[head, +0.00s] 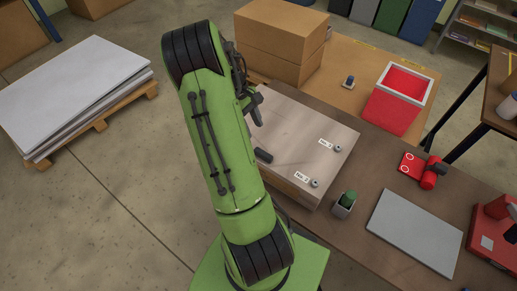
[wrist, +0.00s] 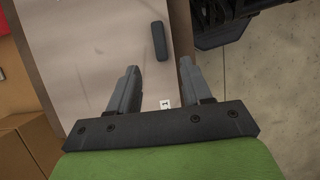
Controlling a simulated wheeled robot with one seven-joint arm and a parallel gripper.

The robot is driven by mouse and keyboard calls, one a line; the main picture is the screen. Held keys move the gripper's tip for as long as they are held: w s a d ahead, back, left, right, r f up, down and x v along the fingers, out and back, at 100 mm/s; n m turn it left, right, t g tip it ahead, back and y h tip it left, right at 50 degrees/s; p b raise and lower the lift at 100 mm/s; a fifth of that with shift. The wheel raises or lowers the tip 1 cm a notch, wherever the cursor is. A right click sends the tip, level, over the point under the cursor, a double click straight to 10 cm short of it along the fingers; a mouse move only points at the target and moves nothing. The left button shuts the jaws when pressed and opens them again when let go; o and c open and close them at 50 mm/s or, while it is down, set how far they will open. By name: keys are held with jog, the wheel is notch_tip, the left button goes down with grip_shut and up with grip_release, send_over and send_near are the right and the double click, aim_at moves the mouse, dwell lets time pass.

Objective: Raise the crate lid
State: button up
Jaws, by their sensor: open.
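The crate is a pale wooden box with a flat lid (head: 310,135) lying level on its top, on the brown table. A dark bar handle (head: 263,156) is on the lid, partly beside my arm; it also shows in the wrist view (wrist: 158,41). My gripper (wrist: 160,66) is open and empty over the lid. In the wrist view the handle appears just beyond the fingertips, in line with the gap between them; I cannot tell the height difference. In the head view my green arm hides the crate's left part.
Cardboard boxes (head: 281,38) stand behind the crate. A small potted plant (head: 345,203), a grey panel (head: 415,232) and a red tool (head: 430,172) are on the table to the right. A red bin (head: 392,105) stands behind. Stacked sheets (head: 75,92) lie on a pallet at left.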

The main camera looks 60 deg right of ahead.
aim_at(262, 152)
jog(key=b+x, duration=0.2)
jog(key=x, duration=0.9)
jog(key=shift+w+f, duration=0.1)
grip_shut()
